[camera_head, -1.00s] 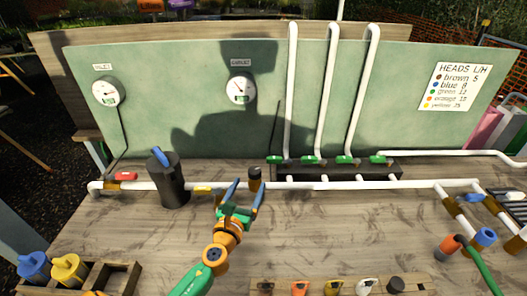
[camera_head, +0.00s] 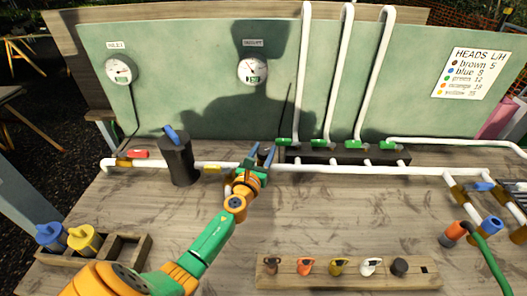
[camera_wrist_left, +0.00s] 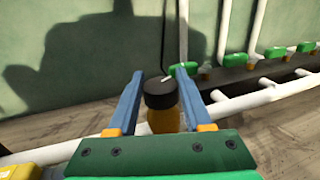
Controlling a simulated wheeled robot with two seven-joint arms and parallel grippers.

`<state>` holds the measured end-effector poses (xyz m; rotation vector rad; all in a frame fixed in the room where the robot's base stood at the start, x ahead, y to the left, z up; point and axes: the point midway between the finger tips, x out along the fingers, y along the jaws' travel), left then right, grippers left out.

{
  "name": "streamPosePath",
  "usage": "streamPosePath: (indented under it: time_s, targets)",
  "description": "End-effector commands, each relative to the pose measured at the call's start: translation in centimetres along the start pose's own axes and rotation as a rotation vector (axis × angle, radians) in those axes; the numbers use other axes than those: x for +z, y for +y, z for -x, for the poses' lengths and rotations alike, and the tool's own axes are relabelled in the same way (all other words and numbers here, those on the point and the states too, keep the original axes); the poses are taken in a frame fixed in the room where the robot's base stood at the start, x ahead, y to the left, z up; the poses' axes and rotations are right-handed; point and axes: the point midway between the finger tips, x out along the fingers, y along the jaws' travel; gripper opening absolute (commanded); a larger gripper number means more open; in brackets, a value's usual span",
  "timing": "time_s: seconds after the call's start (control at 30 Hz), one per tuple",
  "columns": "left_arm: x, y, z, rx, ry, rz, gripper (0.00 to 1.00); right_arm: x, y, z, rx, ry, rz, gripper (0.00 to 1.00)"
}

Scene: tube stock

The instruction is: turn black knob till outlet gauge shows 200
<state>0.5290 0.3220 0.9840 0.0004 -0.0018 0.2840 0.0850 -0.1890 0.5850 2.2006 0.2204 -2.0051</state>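The black knob (camera_wrist_left: 160,92) with a white mark on top sits on a brass body on the white pipe in the left wrist view. My left gripper (camera_head: 262,154) is open, with a blue finger on either side of the knob; narrow gaps seem to show, and I cannot tell whether either finger touches it. In the head view the gripper mostly hides the knob. The outlet gauge (camera_head: 252,70) is a round white dial on the green board, with a dark needle and a small green display too small to read. My right gripper is not in view.
The inlet gauge (camera_head: 119,70) is at the left of the board. A dark cylinder with a blue handle (camera_head: 178,160) stands left of my gripper. Green-handled valves (camera_head: 318,145) line the manifold to the right. A wooden rack (camera_head: 345,274) of coloured heads lies in front.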

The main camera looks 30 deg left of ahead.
Motion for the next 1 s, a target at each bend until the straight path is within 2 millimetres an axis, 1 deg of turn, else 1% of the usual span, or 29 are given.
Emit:
streamPosePath:
  time_s: [0.03, 0.1, 0.33, 0.53, 0.67, 1.0]
  targets:
    - [0.0, 0.0, 0.0, 0.0, 0.0, 0.0, 0.15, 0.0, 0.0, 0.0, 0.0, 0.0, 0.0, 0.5]
    - [0.0, 0.0, 0.0, 0.0, 0.0, 0.0, 0.0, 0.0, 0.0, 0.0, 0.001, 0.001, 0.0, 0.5]
    - [-0.1, 0.1, 0.0, -0.025, -0.001, -0.003, 0.0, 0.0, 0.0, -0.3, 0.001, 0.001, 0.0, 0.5]
    - [-0.3, 0.1, 0.0, -0.128, -0.001, -0.008, 0.0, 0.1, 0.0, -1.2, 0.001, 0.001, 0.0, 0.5]
    - [-0.5, 0.1, 0.0, -0.218, -0.001, -0.006, 0.0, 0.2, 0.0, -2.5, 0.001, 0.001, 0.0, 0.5]
    - [-0.7, 0.1, 0.0, -0.426, -0.001, -0.003, 0.0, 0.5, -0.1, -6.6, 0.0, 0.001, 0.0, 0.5]
